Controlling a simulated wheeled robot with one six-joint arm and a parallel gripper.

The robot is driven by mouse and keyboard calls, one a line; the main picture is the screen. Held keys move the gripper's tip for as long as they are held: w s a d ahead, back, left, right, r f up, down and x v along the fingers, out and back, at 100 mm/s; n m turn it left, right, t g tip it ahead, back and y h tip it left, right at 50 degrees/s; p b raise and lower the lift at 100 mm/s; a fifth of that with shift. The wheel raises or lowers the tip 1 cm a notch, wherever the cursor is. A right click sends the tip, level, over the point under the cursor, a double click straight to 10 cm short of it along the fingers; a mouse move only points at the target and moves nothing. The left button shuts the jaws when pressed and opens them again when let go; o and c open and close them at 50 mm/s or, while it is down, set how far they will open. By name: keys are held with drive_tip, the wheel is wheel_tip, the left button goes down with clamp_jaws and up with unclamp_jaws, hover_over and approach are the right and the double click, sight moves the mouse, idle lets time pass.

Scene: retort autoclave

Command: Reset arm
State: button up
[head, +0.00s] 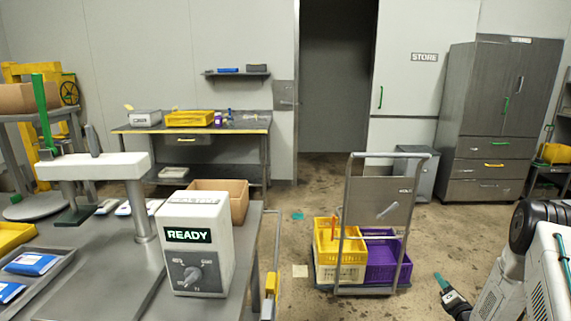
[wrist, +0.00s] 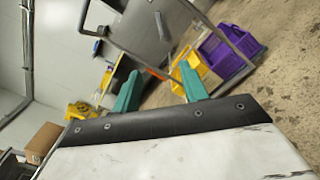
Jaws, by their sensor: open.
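My gripper (head: 446,290) is low at the right of the head view, above the floor and right of the cart. In the wrist view its two green fingers (wrist: 158,90) stand apart with nothing between them. The gripper is open and empty. My arm is folded at the right edge of the head view, and part of it is cut off by the frame.
A cart (head: 343,291) holds a yellow crate (head: 340,270) and a purple crate (head: 388,262). A workbench with a READY control box (head: 196,250) stands at left. A grey cabinet (head: 487,120) stands at back right. Floor between cart and cabinet is clear.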

drive_tip(key=s+f+m+g+h, duration=0.1)
drive_tip(key=s+f+m+g, duration=0.65)
drive_tip(key=m+g, duration=0.35)
drive_tip(key=s+a+r+m+g, duration=0.2)
drive_tip(key=s+a+r+m, duration=0.3)
drive_tip(key=r, duration=0.4)
drive_tip(key=s+a+r+m+g, duration=0.35)
drive_tip(key=s+r, duration=0.25)
drive_tip(key=r, duration=0.4)
drive_tip(key=s+a+r+m+g, duration=0.2)
drive_tip(key=s+a+r+m, duration=0.35)
drive_tip(key=r, duration=0.35)
drive_tip(key=s+a+r+m+t, duration=0.1)
drive_tip(key=s+a+r, duration=0.6)
drive_tip(key=s+r, duration=0.3)
drive_tip(key=s+a+r+m+t+y, duration=0.1)
drive_tip(key=s+a+r, duration=0.7)
drive_tip(key=s, duration=0.3)
drive_tip(key=shift+s+r+y, duration=0.3)
drive_tip(key=shift+r, duration=0.6)
